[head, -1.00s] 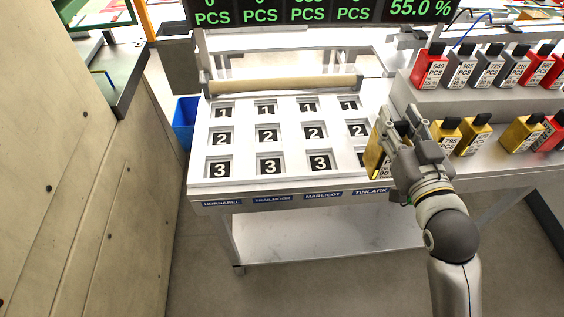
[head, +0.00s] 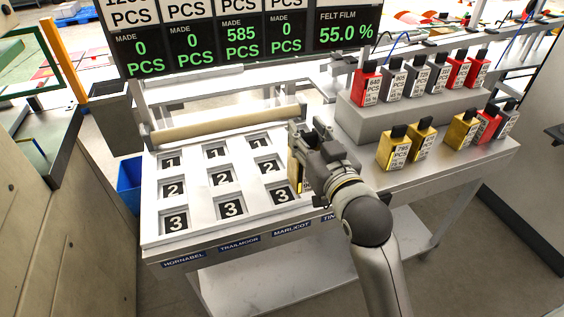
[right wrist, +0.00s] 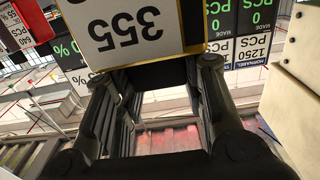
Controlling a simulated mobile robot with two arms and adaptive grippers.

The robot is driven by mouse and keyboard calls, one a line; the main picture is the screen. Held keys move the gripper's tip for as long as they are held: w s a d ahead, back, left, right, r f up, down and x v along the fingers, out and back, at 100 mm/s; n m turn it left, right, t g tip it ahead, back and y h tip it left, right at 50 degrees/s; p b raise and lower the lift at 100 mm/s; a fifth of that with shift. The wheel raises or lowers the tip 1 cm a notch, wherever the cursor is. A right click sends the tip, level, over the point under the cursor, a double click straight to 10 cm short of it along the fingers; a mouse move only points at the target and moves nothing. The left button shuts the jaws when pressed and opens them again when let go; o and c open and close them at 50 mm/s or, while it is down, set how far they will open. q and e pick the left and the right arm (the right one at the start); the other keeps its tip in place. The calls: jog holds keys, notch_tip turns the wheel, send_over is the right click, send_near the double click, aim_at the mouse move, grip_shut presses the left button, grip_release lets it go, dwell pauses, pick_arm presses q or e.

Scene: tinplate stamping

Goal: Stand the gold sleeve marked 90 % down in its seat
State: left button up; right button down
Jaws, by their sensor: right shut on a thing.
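My right gripper (head: 304,146) is shut on a gold sleeve (head: 294,168), which hangs over the right end of the white seat tray (head: 150,222). In the right wrist view the sleeve (right wrist: 190,22) shows a gold edge and a white label reading 355, upside down; its percentage is not readable now. The tray has square seats numbered 1, 2 and 3 from back to front, such as a seat 3 (head: 231,209). The front strip reads HORNABEL, TRAILMOOR, MARLICOT and a partly covered TIN. My gripper and arm hide the rightmost column. My left gripper is out of view.
Gold sleeves (head: 393,148) stand right of my arm, with red and grey ones on a grey step (head: 395,115) behind. A roller (head: 225,122) runs along the tray's back. A blue bin (head: 129,186) is at left.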

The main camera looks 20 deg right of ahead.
aim_at(296, 173)
jog(key=w+a+f, duration=0.3)
jog(key=w+f, duration=0.2)
jog(key=f, duration=0.4)
jog(key=shift+w+a, duration=0.25)
jog(key=shift+f, duration=0.15)
jog(key=shift+f, duration=0.15)
jog(key=c, duration=0.9)
grip_release()
jog(key=shift+f, duration=0.1)
jog(key=s+b, duration=0.1)
jog(key=s, duration=1.1)
jog(key=shift+d, duration=0.15)
